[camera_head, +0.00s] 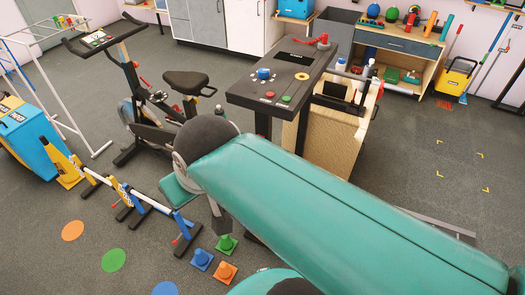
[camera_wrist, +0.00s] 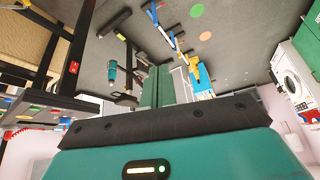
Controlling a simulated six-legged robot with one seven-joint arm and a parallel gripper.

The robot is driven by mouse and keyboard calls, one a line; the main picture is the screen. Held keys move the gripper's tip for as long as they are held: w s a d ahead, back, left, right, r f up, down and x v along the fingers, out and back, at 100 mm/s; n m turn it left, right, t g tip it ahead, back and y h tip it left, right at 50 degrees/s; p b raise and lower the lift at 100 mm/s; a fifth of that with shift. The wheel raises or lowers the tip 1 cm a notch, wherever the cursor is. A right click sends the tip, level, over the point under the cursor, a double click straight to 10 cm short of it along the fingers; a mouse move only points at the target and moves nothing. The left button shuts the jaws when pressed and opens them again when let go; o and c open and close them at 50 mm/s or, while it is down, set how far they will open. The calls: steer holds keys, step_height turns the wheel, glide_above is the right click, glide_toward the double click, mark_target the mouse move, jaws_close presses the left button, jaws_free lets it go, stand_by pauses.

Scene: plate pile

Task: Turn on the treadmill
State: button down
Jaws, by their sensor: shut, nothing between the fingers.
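The treadmill's dark console (camera_head: 285,75) stands on dark posts near the centre of the head view. On its top are a blue knob (camera_head: 263,74), a red button (camera_head: 270,95), a green button (camera_head: 286,99) and a red piece (camera_head: 322,41) at the far corner. My teal arm crosses in front and hides much of the treadmill below. In the wrist view, part of the console (camera_wrist: 60,108) shows at the left, with a red coiled cord (camera_wrist: 18,132). My gripper (camera_wrist: 164,86) is shut and empty, apart from the console and to its right in that view.
An exercise bike (camera_head: 150,100) stands left of the console. A wooden cabinet (camera_head: 335,130) is close behind it. Small hurdles (camera_head: 140,200) and cones (camera_head: 226,244) are on the floor at the lower left. Open floor (camera_head: 440,130) lies at the right.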

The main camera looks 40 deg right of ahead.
steer(key=w+d+f+m+y, duration=0.2)
steer(key=f+m+y, duration=0.15)
steer(key=m, duration=0.55)
steer(key=w+d+f+m+g+y, duration=0.1)
steer(key=w+d+f+m+y, duration=0.15)
steer(key=f+m, duration=0.45)
steer(key=w+d+f+m+y, duration=0.15)
steer(key=m+y, duration=0.25)
steer(key=m, duration=0.7)
steer(key=s+d+f+m+t+h, duration=0.1)
steer(key=d+f+m+t+h, duration=0.3)
steer(key=d+m, duration=0.8)
steer(key=s+d+f+m+t+h, duration=0.1)
steer(key=d+f+m+t+h, duration=0.3)
steer(key=d+f+m+t, duration=0.3)
steer(key=d+m+t, duration=0.2)
steer(key=d+m, duration=0.3)
steer(key=m, duration=0.3)
steer(key=shift+s+f, duration=0.25)
steer(key=shift+s, duration=0.15)
